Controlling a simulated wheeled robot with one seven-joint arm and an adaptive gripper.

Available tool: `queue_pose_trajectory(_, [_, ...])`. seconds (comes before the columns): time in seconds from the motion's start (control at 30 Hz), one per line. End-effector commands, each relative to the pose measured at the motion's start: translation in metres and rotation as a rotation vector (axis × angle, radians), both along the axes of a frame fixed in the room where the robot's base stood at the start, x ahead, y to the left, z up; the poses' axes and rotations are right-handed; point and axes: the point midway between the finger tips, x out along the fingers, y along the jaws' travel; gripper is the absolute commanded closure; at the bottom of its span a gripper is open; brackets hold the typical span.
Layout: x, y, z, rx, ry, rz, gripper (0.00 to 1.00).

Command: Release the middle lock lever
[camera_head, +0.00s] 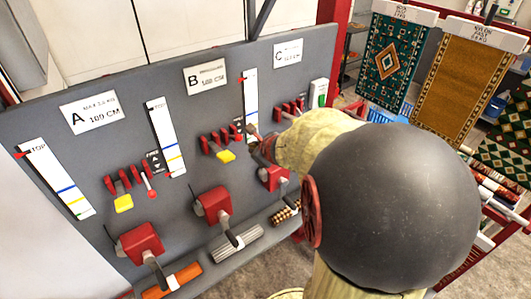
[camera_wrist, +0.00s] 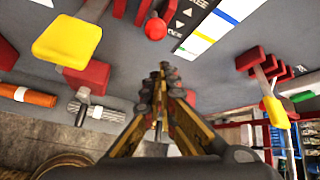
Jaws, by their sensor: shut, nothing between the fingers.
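The grey panel (camera_head: 120,165) carries three stations marked A, B and C. At the middle one, B, red levers (camera_head: 212,142) stand above a yellow pad (camera_head: 226,156). A small lever with a red ball knob (camera_wrist: 155,28) is beside an arrow label ending in "FREE" (camera_wrist: 188,17); it seems to be B's lock lever, mostly hard to make out in the head view. My gripper (camera_wrist: 163,70) is shut and empty. In the head view its tip (camera_head: 254,143) is just right of B's levers, and my arm hides part of station C. Contact with the knob cannot be told.
Red crank boxes are below A (camera_head: 140,243), B (camera_head: 212,205) and C (camera_head: 273,178), with rolls (camera_head: 237,247) under them. Station A's ball-knob lever (camera_head: 151,193) is at left. C's yellow pad (camera_wrist: 276,112) is right in the wrist view. Rugs (camera_head: 400,55) hang at right.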

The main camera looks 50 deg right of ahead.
Motion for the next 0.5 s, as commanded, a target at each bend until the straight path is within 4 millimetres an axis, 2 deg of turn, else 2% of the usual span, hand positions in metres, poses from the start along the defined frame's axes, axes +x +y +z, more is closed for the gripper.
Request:
queue_pose_trajectory(0.07, [0.001,-0.004,-0.013,0.002,0.002,0.000,1.00])
queue_pose_trajectory(0.2, [-0.013,0.002,0.014,-0.001,0.000,0.001,1.00])
queue_pose_trajectory(0.5, [-0.044,0.018,0.054,0.000,0.003,0.000,1.00])
